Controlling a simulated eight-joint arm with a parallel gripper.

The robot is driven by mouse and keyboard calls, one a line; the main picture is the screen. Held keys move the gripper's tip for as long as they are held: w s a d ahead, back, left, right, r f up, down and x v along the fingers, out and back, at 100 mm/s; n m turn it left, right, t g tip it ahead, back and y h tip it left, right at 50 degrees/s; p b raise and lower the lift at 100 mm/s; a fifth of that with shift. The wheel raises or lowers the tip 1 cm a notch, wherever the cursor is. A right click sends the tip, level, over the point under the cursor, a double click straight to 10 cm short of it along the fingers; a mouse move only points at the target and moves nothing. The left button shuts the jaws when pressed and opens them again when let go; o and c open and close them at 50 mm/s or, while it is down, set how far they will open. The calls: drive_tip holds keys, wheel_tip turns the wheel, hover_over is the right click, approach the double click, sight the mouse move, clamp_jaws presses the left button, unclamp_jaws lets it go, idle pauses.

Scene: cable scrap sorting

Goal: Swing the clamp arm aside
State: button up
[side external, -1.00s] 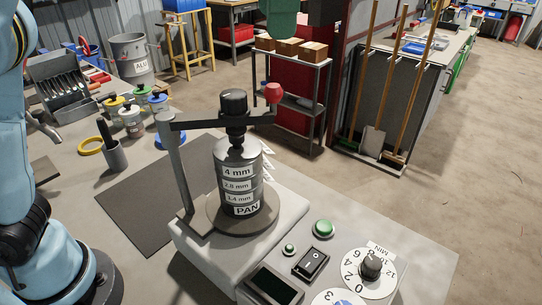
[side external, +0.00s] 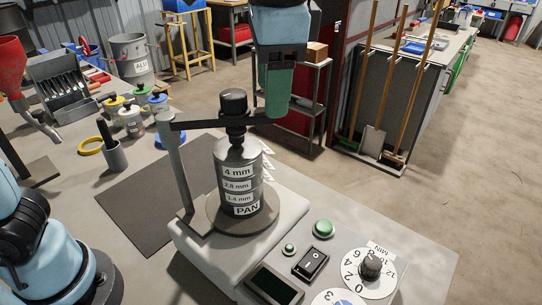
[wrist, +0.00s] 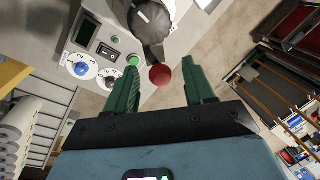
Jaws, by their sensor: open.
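The clamp arm (side external: 200,124) is a dark bar running from a grey upright post (side external: 177,165) across the top of the sieve stack (side external: 238,185), under a black knob (side external: 233,102). The stack stands upright on the shaker base, with labels 4 mm, 2.8 mm, 1.4 mm and PAN. My gripper (side external: 275,95) points down at the arm's free end and hides its red ball handle in the side view. In the wrist view, the red ball (wrist: 160,75) shows between the tips of my open green fingers (wrist: 159,67), with gaps on both sides. Contact is not visible.
The shaker's control panel has a black switch (side external: 311,263), green buttons (side external: 323,228) and dials (side external: 368,275) at the front right. Lidded pots (side external: 132,122) and a cup (side external: 115,155) stand at the left. A dark mat (side external: 140,210) lies clear beside the shaker.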

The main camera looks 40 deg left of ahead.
drive_tip(key=shift+w+a+f, duration=0.1)
drive_tip(key=shift+f, duration=0.65)
clamp_jaws()
